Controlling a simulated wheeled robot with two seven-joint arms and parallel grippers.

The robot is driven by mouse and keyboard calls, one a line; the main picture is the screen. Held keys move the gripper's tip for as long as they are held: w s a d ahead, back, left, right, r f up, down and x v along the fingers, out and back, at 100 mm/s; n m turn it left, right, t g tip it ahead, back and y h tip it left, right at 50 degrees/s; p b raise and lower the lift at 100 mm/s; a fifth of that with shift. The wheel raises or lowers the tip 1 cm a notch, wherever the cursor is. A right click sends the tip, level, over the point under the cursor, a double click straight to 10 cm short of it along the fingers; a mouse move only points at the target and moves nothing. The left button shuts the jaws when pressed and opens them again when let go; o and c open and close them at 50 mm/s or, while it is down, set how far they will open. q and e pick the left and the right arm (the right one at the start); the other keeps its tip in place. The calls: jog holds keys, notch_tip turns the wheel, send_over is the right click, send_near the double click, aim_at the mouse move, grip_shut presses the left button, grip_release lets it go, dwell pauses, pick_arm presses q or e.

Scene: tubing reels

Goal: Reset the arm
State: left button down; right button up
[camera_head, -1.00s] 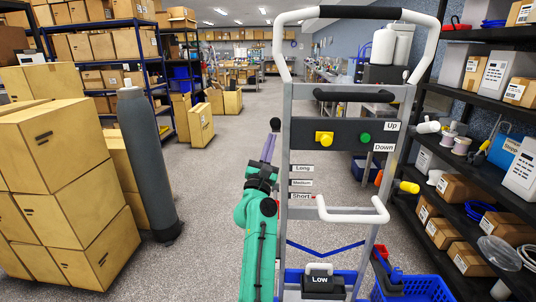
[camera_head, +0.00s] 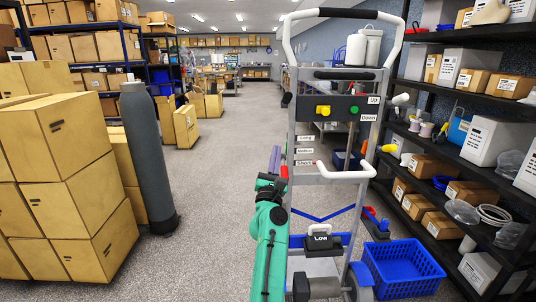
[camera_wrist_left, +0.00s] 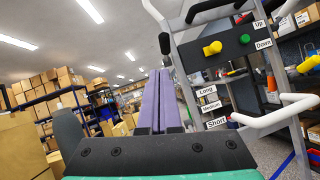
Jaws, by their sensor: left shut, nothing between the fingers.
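My left arm is green and comes up from the bottom middle of the head view. Its left gripper (camera_head: 275,158) has purple fingers that point forward and up, just left of the grey lift cart's post. In the left wrist view the fingers (camera_wrist_left: 158,88) lie side by side, shut and empty. The cart (camera_head: 294,160) has white handles, a yellow knob (camera_head: 323,111), a green knob (camera_head: 354,111) and labels Up, Down, Long, Medium, Short and Low. I cannot tell whether the gripper touches the cart. My right gripper is not in view.
Stacked cardboard boxes (camera_head: 70,190) and a grey cylinder (camera_head: 148,160) stand at the left. Black shelves (camera_head: 455,215) with boxes and reels line the right. A blue basket (camera_head: 405,270) sits on the floor right of the cart. The aisle floor (camera_head: 225,150) at middle left is clear.

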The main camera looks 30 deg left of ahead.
pick_arm(q)
jog(key=shift+d+f, duration=0.1)
jog(key=shift+f, duration=0.2)
